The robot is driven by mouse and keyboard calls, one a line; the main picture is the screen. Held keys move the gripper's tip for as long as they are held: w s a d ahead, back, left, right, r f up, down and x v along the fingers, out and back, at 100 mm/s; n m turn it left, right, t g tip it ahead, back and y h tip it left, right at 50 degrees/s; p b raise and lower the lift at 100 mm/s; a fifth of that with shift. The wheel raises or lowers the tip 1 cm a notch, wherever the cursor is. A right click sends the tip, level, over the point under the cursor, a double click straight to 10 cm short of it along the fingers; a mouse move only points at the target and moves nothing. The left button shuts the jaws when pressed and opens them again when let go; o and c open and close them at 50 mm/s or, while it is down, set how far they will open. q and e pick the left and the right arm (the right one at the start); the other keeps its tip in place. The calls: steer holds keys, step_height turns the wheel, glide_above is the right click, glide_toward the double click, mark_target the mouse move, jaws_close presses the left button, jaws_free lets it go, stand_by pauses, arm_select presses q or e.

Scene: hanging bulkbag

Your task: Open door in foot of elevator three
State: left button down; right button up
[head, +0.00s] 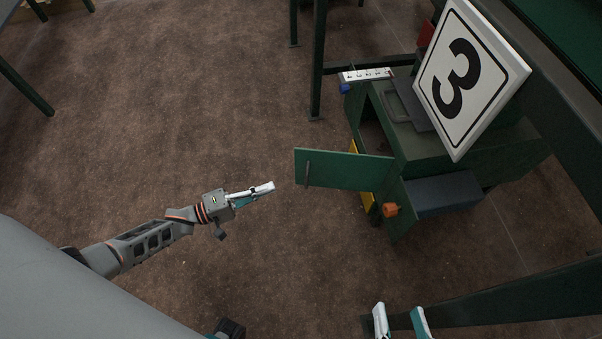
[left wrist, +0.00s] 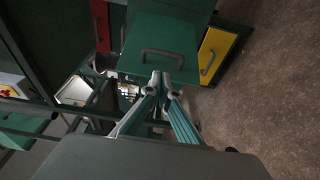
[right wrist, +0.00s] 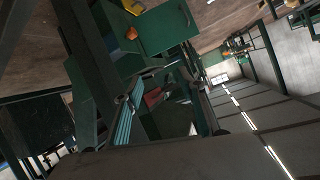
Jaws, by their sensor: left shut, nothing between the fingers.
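The green foot of elevator three (head: 470,150) stands at the right in the head view, under a white sign with a black 3 (head: 460,80). Its green door (head: 350,169) stands swung out to the left, with a dark opening (head: 372,125) behind it. The door (left wrist: 165,30) and its grey handle (left wrist: 162,57) also show in the left wrist view. My left gripper (head: 270,187) is shut and empty, to the left of the door and apart from it. My right gripper (head: 400,312) is open and empty at the bottom edge, below the elevator foot.
A yellow panel with a handle (left wrist: 214,55) is beside the door. An orange knob (head: 390,209) sticks out below the door. A green post (head: 318,60) and a beam (head: 510,300) flank the foot.

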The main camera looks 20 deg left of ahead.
arm_select(q)
steer(key=b+x, duration=0.1)
steer(key=x, duration=0.9)
steer(key=shift+b, duration=0.3)
arm_select(e)
steer(key=shift+s+a+f+m+y, duration=0.1)
steer(key=shift+s+a+m+y, duration=0.1)
steer(key=shift+a+m, duration=0.35)
steer(key=shift+s+a+f+m+y, duration=0.1)
steer(key=shift+s+a+m, duration=0.05)
steer(key=shift+a+m, duration=0.4)
